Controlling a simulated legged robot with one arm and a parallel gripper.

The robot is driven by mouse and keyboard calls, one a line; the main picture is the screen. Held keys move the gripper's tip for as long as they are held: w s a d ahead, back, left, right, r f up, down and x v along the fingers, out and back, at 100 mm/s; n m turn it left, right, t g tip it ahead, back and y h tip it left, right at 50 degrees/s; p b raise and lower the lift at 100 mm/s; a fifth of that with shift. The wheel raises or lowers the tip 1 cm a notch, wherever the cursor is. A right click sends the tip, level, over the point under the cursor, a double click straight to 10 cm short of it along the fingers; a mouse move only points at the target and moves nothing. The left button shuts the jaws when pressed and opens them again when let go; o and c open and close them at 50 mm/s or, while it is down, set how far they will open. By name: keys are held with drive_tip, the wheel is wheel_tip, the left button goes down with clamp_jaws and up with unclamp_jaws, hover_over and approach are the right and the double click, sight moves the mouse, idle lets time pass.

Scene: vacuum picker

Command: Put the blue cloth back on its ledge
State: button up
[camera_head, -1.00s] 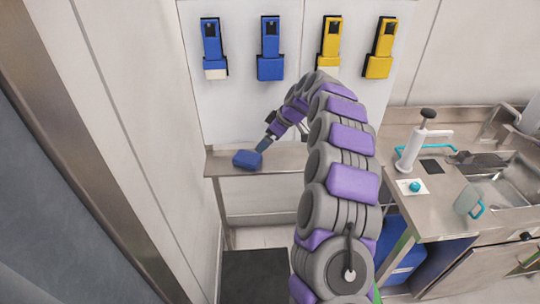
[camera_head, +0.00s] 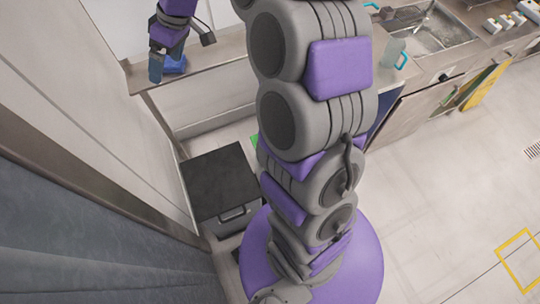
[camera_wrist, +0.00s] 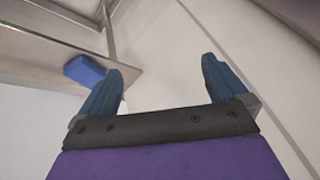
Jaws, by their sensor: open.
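The blue cloth (camera_head: 175,66) is a folded blue block lying on the narrow metal ledge (camera_head: 212,54) near its left end. In the head view my gripper (camera_head: 156,74) is in front of it and hides part of it.
A dark box with a handle (camera_head: 220,184) stands on the floor below the ledge. A wall closes in on the left. A counter with a sink (camera_head: 440,34) and a clear jug (camera_head: 393,53) is at the right. The floor at right is largely free.

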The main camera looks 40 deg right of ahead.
drive_tip(key=s+d+f+m+g+h, duration=0.1)
drive_tip(key=s+m, duration=0.3)
drive_tip(key=s, duration=1.4)
drive_tip(key=s+d+f+m+g+h, duration=0.2)
drive_tip(key=s+d+m+h, duration=0.1)
drive_tip(key=s, duration=1.5)
drive_tip(key=shift+s+f+m+h, duration=0.3)
drive_tip(key=shift+s+m+h, duration=0.1)
drive_tip(key=shift+m, duration=0.1)
